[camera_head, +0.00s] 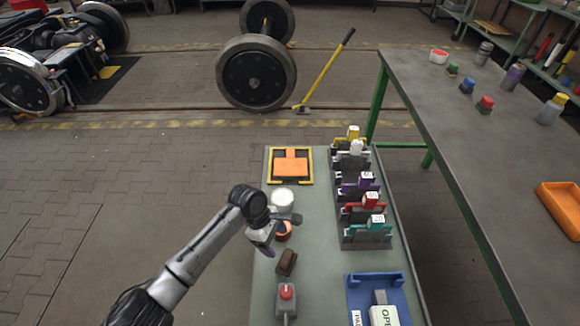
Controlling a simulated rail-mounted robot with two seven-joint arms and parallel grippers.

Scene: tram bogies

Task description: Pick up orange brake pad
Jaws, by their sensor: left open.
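The orange brake pad (291,168) is a flat orange block with a raised tab on its far side. It lies within a yellow-edged dark frame (270,181) at the far left end of the grey-green bench (320,262). My left gripper (277,233) is over the left side of the bench, nearer to me than the pad and apart from it. Its jaws are open and I see no brake pad between them. A small orange-brown round item (284,237) shows beneath the fingers and is partly hidden. My right gripper is out of view.
A white round container (283,197) stands between gripper and pad. A rack (350,240) of several coloured pads lines the bench's right side. A brown block (287,262), a red-button box (287,293) and a blue tray (353,286) are nearer. A larger table (460,140) stands right.

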